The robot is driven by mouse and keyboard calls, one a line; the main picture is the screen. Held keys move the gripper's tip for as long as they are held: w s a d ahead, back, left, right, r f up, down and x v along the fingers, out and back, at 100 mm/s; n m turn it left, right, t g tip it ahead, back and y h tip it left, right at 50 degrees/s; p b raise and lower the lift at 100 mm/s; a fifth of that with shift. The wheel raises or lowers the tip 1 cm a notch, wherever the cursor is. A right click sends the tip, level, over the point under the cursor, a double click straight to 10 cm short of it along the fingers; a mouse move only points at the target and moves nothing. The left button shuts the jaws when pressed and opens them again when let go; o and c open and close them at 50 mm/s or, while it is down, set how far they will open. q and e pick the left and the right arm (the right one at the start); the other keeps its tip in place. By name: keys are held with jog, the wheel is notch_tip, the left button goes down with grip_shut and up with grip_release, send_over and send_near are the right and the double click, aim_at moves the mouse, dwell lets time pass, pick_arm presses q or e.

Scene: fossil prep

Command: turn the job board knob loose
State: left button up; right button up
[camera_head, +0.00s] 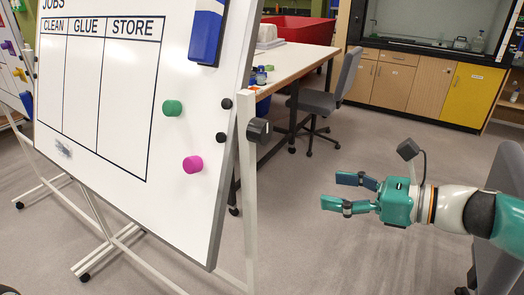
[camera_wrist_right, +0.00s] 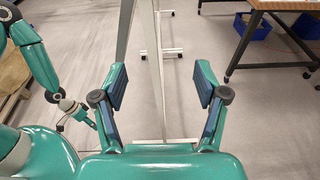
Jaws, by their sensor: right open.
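The job board (camera_head: 110,165) is a tilted white panel headed JOBS, with CLEAN, GLUE and STORE columns. A dark knob (camera_head: 258,131) sits on the right post of its white frame. My right gripper (camera_head: 331,190) is open and empty, right of the knob and lower in the picture, with its fingers pointing left and clear floor between. In the right wrist view the open fingers (camera_wrist_right: 160,75) have the white frame (camera_wrist_right: 128,30) beyond them; I cannot make out the knob there. Another arm of mine with a small gripper (camera_wrist_right: 78,110) shows at left; its jaws are too small to read.
Green (camera_head: 172,108) and magenta (camera_head: 193,164) magnets and a blue eraser-like block (camera_head: 206,35) are on the board. The frame's feet (camera_head: 105,250) spread over the floor. A workbench (camera_head: 295,62) and grey chair (camera_head: 325,100) stand behind. The floor before my right gripper is free.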

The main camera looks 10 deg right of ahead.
jog(key=t+y, duration=0.2)
send_near(267, 133)
jog(key=v, duration=0.6)
jog(key=shift+m, duration=0.4)
jog(key=p+x, duration=0.1)
jog(key=x, duration=1.5)
jog(key=shift+w+a, duration=0.15)
jog(key=shift+w, duration=0.05)
